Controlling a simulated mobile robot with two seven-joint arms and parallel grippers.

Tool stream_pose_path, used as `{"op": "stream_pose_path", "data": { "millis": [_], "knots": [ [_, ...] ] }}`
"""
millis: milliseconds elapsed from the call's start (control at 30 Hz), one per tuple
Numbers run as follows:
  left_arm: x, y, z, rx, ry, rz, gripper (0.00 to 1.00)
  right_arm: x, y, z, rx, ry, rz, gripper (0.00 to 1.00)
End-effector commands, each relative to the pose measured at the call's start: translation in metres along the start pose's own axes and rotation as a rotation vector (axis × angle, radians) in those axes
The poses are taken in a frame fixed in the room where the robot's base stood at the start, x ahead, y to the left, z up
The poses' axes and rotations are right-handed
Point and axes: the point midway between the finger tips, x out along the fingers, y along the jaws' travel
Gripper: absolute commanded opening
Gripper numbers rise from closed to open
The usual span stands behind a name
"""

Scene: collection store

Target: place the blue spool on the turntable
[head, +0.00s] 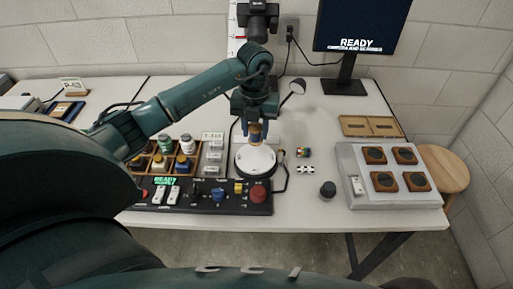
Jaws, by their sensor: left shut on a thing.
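The turntable (257,162) is a round white disc on a dark base, standing near the table's front middle. My left gripper (256,126) points down over it and is shut on the blue spool (257,137), which shows blue with tan-orange parts between and below the fingers. The spool is upright over the middle of the disc. I cannot tell whether its lower end touches the disc. The fingers hide part of the spool. My right gripper is not in view.
A control panel (230,205) with buttons lies in front of the turntable. A monitor (352,28) stands behind.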

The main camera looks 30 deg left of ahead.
Motion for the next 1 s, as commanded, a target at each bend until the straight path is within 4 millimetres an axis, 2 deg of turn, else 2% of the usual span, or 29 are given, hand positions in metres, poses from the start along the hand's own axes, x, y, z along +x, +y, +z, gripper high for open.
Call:
{"op": "stream_pose_path", "data": {
  "millis": [100,267,500,900,933,1000],
  "knots": [
    [0.019,0.000,-0.001,0.002,0.002,0.000,0.13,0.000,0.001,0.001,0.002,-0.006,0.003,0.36],
    [0.031,0.000,0.000,0.002,0.000,0.000,0.13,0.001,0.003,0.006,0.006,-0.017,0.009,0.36],
    [0.062,0.000,-0.001,0.003,0.001,0.000,0.13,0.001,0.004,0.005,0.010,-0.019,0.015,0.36],
    [0.069,0.000,0.000,0.005,-0.002,0.001,0.13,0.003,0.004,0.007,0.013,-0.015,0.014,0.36],
    [0.068,0.000,0.000,0.005,-0.002,0.000,0.37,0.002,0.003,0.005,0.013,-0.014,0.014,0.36],
    [0.068,0.000,0.000,0.005,-0.002,0.000,0.43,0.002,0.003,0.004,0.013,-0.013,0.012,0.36]
  ]
}}
